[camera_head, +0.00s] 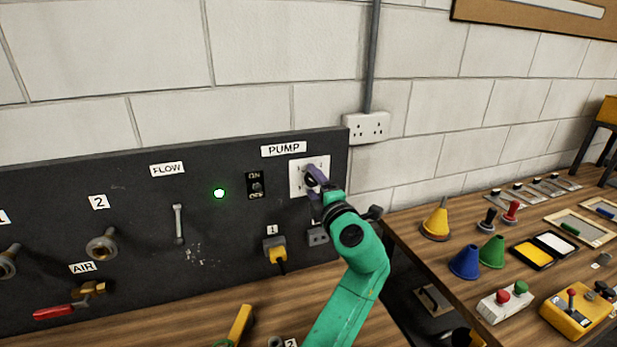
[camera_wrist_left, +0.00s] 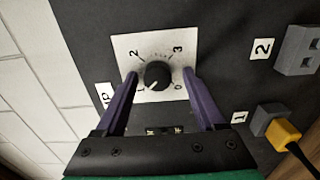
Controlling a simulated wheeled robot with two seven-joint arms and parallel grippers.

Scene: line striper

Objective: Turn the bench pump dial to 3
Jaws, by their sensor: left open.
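The pump dial is a round black knob (camera_wrist_left: 157,75) on a white plate (camera_wrist_left: 168,46) marked 0, 1, 2 and 3. In the left wrist view its white mark appears to point to the lower left, towards the 1. My left gripper (camera_wrist_left: 160,74) is open, its two purple fingers on either side of the knob with gaps showing. In the head view my left gripper (camera_head: 314,180) is at the plate (camera_head: 321,163) under the PUMP label (camera_head: 284,149) and hides much of the dial. My right gripper is not in view.
The black panel (camera_head: 130,205) also bears an ON switch (camera_head: 255,186), a lit green lamp (camera_head: 219,193), a FLOW lever (camera_head: 178,222) and a yellow plug (camera_head: 277,254). A wooden bench at right holds coloured cones (camera_head: 466,262) and a yellow control box (camera_head: 577,311).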

